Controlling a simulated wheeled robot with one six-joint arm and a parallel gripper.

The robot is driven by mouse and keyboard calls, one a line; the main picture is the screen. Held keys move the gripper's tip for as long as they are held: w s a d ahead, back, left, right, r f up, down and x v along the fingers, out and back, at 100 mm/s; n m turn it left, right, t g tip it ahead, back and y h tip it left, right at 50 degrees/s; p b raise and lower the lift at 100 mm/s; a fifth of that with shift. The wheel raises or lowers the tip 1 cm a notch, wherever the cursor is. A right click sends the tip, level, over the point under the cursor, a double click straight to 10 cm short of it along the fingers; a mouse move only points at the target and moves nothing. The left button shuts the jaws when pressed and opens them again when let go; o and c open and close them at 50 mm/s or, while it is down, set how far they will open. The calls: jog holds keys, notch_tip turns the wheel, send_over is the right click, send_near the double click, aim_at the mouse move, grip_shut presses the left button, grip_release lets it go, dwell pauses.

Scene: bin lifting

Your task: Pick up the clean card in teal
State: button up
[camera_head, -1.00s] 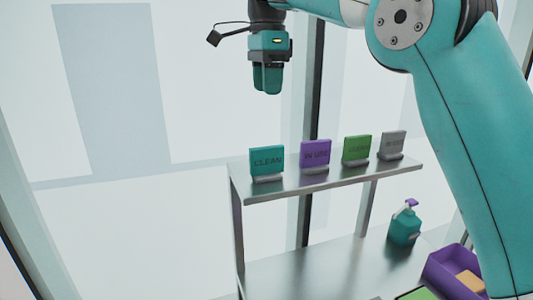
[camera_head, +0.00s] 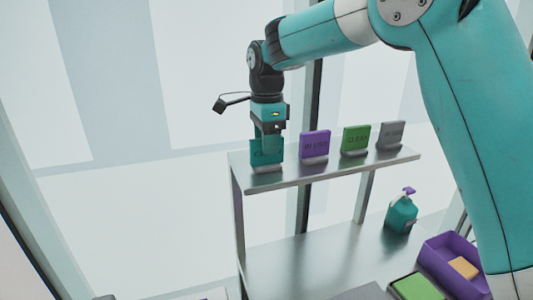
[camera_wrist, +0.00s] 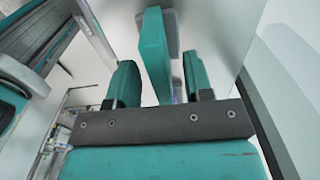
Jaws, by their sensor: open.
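The teal card marked CLEAN (camera_head: 258,152) stands upright in a grey base at the left end of the upper metal shelf (camera_head: 290,178). My gripper (camera_head: 270,146) is right at it, pointing down, and hides much of its face in the head view. In the wrist view the teal card (camera_wrist: 154,50) shows from above, between and beyond the two teal fingers of my gripper (camera_wrist: 160,84). The fingers are apart, with gaps to the card visible.
A purple IN USE card (camera_head: 315,145), a green CLEAN card (camera_head: 355,139) and a grey card (camera_head: 391,134) stand to the right on the same shelf. Below are a teal pump bottle (camera_head: 402,216) and a purple bin (camera_head: 449,247) holding a tan block.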

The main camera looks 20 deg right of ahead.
jog(key=shift+f, duration=1.15)
grip_shut()
jog(key=shift+r, duration=0.15)
